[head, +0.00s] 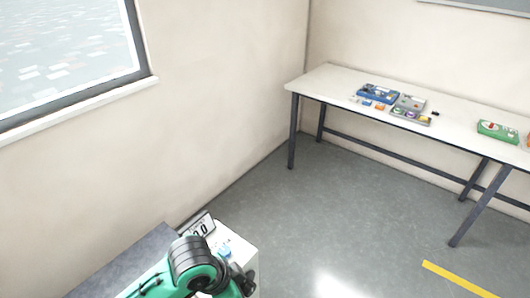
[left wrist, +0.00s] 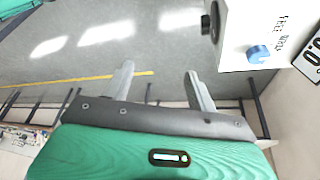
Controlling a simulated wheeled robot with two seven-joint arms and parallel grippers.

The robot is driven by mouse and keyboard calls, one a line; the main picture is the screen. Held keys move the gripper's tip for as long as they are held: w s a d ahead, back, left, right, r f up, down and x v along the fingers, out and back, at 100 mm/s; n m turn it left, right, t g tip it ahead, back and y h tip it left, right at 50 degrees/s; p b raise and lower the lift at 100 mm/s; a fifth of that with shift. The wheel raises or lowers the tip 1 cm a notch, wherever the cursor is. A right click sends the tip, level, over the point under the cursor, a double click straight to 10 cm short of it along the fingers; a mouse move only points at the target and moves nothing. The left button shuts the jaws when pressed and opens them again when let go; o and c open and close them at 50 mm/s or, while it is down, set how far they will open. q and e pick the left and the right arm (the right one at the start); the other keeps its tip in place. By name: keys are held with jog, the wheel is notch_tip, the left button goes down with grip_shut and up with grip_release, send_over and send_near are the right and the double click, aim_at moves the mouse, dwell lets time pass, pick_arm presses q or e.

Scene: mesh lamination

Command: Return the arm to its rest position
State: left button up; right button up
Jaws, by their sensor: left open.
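My left arm (head: 195,262), green with dark grey joints, comes in at the bottom of the head view. Its fingers cannot be made out there. In the left wrist view my left gripper (left wrist: 161,85) has its two grey fingers spread apart with nothing between them. Grey floor shows behind the fingers. My right arm and gripper are in neither view.
A white box (head: 238,243) with a blue knob (left wrist: 258,54) stands close to my left arm, beside a display panel (head: 201,228). A long table (head: 333,83) with coloured kits stands along the far wall. Open floor (head: 340,205) lies between.

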pick_arm(q)
jog(key=s+a+f+n+t+y, duration=0.1)
jog(key=s+a+f+n+y, duration=0.1)
jog(key=s+a+f+n, duration=0.55)
jog(key=s+a+f+n+t+y, duration=0.1)
jog(key=s+a+f+n+y, duration=0.2)
jog(key=a, duration=0.7)
notch_tip(320, 180, down, 29)
jog(key=s+g+h, duration=0.1)
jog(key=s, duration=0.1)
jog(key=s+a+f+g, duration=0.1)
jog(key=s+a+f, duration=0.2)
jog(key=s+f, duration=1.6)
jog(key=shift+f+g, duration=0.3)
jog(key=shift+f, duration=0.35)
